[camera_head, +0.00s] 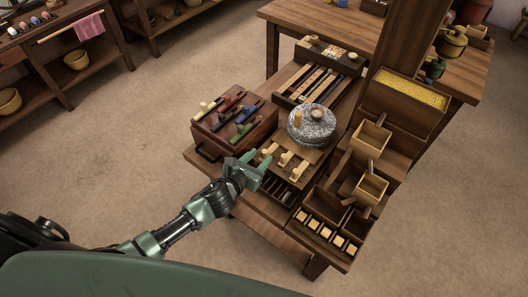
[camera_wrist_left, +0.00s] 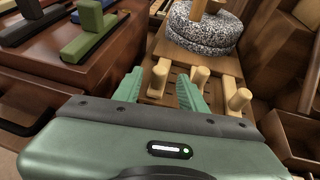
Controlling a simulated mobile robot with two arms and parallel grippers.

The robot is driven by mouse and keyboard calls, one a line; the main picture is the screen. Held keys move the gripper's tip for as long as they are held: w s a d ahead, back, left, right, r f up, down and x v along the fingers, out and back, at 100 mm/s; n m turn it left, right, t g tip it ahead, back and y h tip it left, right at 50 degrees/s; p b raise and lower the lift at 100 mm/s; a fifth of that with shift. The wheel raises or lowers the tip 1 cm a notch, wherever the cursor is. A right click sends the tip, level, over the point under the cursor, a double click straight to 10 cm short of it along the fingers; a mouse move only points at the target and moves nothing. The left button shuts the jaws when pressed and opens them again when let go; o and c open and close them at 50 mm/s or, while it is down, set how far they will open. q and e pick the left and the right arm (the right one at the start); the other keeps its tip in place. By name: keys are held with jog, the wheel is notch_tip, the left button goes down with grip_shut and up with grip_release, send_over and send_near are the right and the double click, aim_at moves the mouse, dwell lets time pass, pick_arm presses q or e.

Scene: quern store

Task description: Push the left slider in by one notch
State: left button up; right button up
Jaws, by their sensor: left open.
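Three pale wooden sliders with upright pegs stand on a brown slatted board in front of the quern. The left slider (camera_head: 268,149) is the one nearest my gripper; in the left wrist view its peg (camera_wrist_left: 158,78) shows between my fingers. The middle slider (camera_head: 285,158) and right slider (camera_head: 303,167) stand to its right. My left gripper (camera_head: 257,165) is open at the near-left side of the left slider. Its two green fingers (camera_wrist_left: 160,90) lie either side of that peg in the picture; I cannot tell whether they touch it. My right gripper is not in view.
The speckled stone quern (camera_head: 312,128) sits just behind the sliders. A brown box with coloured sliding handles (camera_head: 228,125) stands close on the left. Wooden trays and bins (camera_head: 371,187) crowd the right. Open floor (camera_head: 130,150) lies to the left.

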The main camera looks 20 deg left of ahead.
aim_at(263, 154)
pick_arm(q)
jog(key=shift+x, duration=2.1)
grip_shut()
